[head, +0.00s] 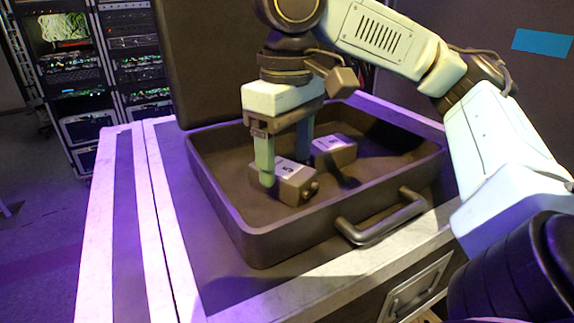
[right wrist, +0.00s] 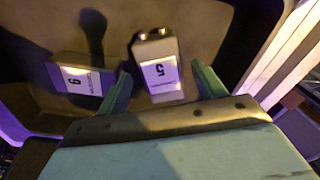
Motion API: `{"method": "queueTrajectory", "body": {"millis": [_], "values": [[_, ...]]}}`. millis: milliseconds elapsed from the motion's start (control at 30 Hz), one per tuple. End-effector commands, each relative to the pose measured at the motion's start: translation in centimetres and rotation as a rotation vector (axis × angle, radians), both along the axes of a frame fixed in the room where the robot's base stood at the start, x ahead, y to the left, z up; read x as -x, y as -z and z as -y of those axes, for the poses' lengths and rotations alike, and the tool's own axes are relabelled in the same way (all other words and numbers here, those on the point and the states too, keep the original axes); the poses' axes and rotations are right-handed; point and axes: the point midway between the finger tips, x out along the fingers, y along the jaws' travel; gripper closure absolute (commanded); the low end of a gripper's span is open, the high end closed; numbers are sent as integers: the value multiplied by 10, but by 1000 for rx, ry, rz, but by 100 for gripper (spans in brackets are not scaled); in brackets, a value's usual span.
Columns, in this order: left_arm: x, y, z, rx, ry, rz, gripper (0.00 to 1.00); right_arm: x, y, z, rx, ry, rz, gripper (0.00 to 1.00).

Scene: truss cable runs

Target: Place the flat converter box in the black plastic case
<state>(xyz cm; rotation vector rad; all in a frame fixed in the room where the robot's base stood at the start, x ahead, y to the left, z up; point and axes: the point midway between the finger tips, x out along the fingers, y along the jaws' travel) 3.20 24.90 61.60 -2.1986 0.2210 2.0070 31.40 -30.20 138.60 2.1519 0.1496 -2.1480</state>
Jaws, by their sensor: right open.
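The black plastic case (head: 222,209) lies open on a flight case. Inside it are two small boxes with white labels. The box labelled 5 (head: 293,187) has two round connectors on one end; it also shows in the right wrist view (right wrist: 158,65). The other box (head: 337,150), whose label reads 6 or 9, sits apart from it, also visible in the right wrist view (right wrist: 85,78). I cannot tell which is the flat converter box. My right gripper (head: 286,164) is open over the case, its fingers on either side of the box labelled 5. My left gripper is out of view.
The case's raised lid (head: 215,60) stands behind its tray, and a handle (head: 382,218) juts from the front. Bare case floor surrounds the boxes. Equipment racks (head: 130,50) stand at the back left.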

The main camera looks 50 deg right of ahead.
Motion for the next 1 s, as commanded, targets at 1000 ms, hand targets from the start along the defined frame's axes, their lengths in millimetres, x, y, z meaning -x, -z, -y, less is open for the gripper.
{"method": "queueTrajectory", "body": {"millis": [1000], "values": [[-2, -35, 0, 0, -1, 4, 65, 0, -96, 0, 0, -1, 0, 31]]}}
